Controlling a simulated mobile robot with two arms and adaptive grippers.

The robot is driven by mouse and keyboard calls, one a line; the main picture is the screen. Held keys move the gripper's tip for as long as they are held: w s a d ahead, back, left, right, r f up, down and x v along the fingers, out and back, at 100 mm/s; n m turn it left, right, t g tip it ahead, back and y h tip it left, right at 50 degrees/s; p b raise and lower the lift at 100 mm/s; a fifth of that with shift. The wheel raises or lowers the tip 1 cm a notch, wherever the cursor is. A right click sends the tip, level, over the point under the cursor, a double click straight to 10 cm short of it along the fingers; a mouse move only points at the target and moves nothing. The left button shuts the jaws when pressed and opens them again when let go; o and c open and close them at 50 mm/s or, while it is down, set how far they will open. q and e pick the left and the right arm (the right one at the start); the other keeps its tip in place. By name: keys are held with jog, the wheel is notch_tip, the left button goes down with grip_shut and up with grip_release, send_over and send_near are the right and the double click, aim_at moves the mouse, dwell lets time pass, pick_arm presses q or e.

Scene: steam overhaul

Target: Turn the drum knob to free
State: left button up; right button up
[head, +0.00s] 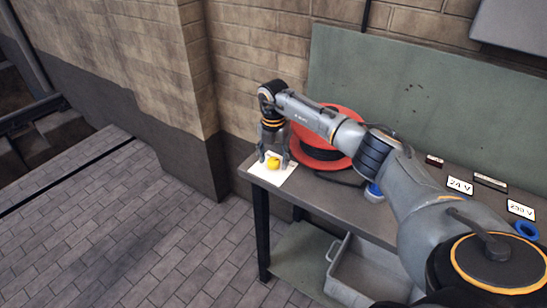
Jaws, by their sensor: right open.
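A red cable drum (350,122) stands on the bench against the wall, with dark cable on it; my right arm crosses in front and hides part of it. A small yellow round knob-like piece (273,163) sits on a white sheet or plate (284,176) at the bench's left front corner. My right gripper (274,160) points down over it, open, with one finger on each side of the yellow piece. I cannot tell whether the fingers touch it. No drum knob is clear on the red drum itself. My left gripper is not in view.
The bench top (325,196) holds a blue-and-white item (374,192), a 24 V card (460,186), a 230 V card (520,210) and a blue ring (527,230). A grey bin (365,275) stands below the bench. The paved floor at left is clear.

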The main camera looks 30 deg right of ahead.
jog(key=c, duration=1.2)
jog(key=n+b, duration=0.1)
jog(key=n, duration=0.2)
jog(key=shift+n, duration=0.4)
jog(key=n+b, duration=0.1)
jog(key=n, duration=0.4)
jog(key=shift+n+b, duration=0.3)
jog(key=shift+b, duration=0.1)
jog(key=n+b, duration=0.1)
jog(key=n, duration=0.3)
jog(key=shift+n+b, duration=0.4)
jog(key=shift+n, duration=1.8)
